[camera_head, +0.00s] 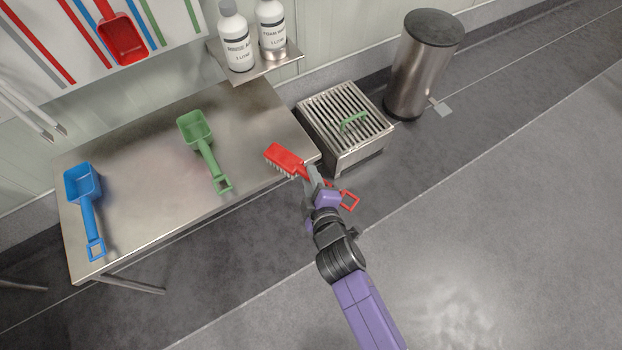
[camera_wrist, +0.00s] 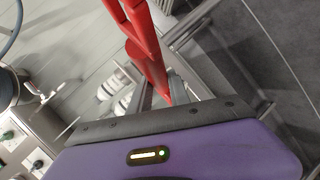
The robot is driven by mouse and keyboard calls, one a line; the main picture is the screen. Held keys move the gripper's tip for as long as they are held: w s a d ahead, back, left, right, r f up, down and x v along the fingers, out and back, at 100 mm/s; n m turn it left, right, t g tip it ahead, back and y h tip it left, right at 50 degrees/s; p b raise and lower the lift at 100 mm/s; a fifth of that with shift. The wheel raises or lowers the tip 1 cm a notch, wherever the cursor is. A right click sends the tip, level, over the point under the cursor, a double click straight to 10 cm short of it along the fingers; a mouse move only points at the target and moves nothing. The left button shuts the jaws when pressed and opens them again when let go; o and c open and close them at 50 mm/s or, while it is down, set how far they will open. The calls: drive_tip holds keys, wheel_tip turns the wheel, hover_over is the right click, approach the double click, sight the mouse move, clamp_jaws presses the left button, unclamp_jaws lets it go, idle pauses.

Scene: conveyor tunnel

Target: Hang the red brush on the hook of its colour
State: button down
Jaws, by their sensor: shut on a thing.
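The red brush (camera_head: 284,158) has a block head with pale bristles facing down and a red handle ending in a square loop. My gripper (camera_head: 314,180) is shut on its handle and holds it near the right front corner of the steel table. In the wrist view the red handle (camera_wrist: 150,60) runs up from between the fingers (camera_wrist: 160,95). The board (camera_head: 62,45) at upper left carries coloured strips and a hanging red scoop (camera_head: 123,40). No hook can be made out clearly in these views.
A blue scoop (camera_head: 84,195) and a green scoop (camera_head: 204,145) lie on the steel table (camera_head: 150,190). Two white bottles (camera_head: 237,42) stand on a wall shelf. A slatted steel box (camera_head: 345,120) and a pedal bin (camera_head: 424,65) stand to the right. The floor at front right is clear.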

drive_tip(key=c, duration=1.2)
unclamp_jaws()
drive_tip(key=shift+f, duration=0.1)
drive_tip(key=shift+s+r, duration=0.1)
drive_tip(key=shift+r, duration=0.15)
drive_tip(key=p+v, duration=0.3)
drive_tip(key=v, duration=0.9)
drive_tip(key=shift+f, duration=0.15)
